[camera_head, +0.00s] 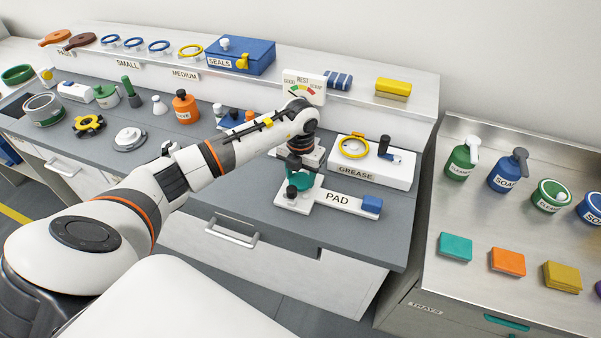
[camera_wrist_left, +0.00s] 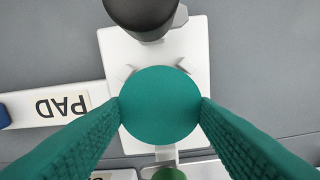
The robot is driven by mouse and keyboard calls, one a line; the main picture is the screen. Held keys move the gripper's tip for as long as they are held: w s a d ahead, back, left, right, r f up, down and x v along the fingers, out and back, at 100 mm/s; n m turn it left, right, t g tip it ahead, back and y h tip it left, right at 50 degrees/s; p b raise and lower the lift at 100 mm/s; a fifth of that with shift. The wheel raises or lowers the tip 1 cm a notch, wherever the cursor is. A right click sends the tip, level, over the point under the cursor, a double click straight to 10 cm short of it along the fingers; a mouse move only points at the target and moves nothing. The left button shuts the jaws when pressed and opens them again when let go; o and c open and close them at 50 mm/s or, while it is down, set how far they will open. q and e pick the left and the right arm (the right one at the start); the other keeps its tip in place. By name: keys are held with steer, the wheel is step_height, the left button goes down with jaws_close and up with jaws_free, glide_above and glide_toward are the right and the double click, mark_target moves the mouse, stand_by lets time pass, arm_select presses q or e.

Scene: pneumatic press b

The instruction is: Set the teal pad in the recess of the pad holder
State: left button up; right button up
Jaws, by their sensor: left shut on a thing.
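The teal pad (camera_wrist_left: 160,108) is a round disc in the left wrist view. My left gripper (camera_wrist_left: 160,104) is shut on it, one teal finger at each side of its rim. The white pad holder (camera_head: 336,197) lies on the grey bench, with a PAD label and a blue end. In the wrist view its white plate (camera_wrist_left: 193,50) is beneath the pad, which hides the recess. In the head view my left gripper (camera_head: 299,181) is over the plate end; I cannot tell whether the pad touches the holder. My right gripper is not in view.
A dark round knob (camera_wrist_left: 141,14) stands by the plate. The white GREASE tray (camera_head: 357,172) and a gauge (camera_head: 304,87) are behind the holder. An orange bottle (camera_head: 185,107) stands to the left. The bench front edge is close to the holder. A steel counter (camera_head: 470,210) is right.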

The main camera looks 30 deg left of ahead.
arm_select(q)
steer(key=shift+f, duration=0.35)
stand_by(0.5)
steer(key=shift+f+b, duration=0.55)
steer(key=shift+b, duration=0.15)
steer(key=o, duration=1.1)
steer(key=shift+c, duration=0.2)
steer(key=shift+r, duration=0.2)
step_height(320, 180, up, 12)
steer(key=b, duration=0.2)
steer(key=shift+f, duration=0.2)
